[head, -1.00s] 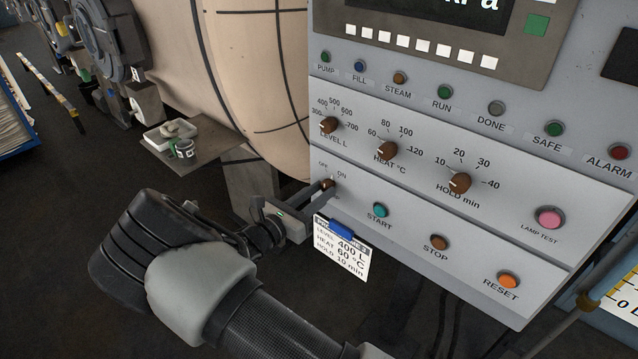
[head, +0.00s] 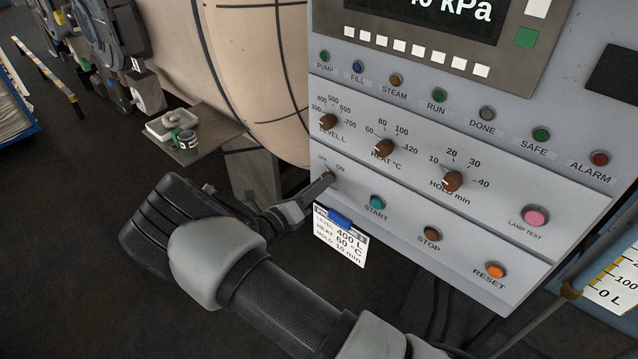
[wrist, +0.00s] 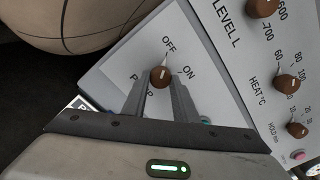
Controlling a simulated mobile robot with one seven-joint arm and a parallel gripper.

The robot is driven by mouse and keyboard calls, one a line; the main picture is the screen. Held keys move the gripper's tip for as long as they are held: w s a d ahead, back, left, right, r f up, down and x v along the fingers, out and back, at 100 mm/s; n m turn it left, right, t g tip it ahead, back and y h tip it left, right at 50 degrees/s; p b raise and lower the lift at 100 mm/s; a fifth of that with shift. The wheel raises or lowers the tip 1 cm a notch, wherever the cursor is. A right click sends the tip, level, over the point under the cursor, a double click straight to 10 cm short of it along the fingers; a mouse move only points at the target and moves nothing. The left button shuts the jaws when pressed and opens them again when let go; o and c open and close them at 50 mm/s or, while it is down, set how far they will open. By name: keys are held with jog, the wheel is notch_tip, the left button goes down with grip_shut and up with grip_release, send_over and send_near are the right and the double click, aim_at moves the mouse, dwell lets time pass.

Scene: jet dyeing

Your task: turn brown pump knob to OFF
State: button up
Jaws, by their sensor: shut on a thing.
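The brown pump knob (wrist: 161,74) sits on the lower left of the grey panel, with OFF and ON printed beside it. In the wrist view its white mark points roughly toward the tick near OFF. My gripper (wrist: 160,88) is shut on the knob, one finger on each side. In the head view my gripper (head: 324,182) reaches the panel's left edge from below left, and its fingers hide most of the knob.
Brown level (head: 327,121), heat (head: 384,147) and hold (head: 452,181) knobs are above. The start button (head: 377,202) is close to the right. A card with a blue clip (head: 340,245) hangs below. A small shelf (head: 207,150) holds cups at left.

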dwell(0.5)
jog(key=o, duration=1.1)
jog(key=shift+c, duration=0.2)
jog(key=v, duration=1.7)
jog(key=shift+s+b, duration=0.2)
jog(key=shift+b, duration=0.1)
jog(key=shift+a, duration=0.15)
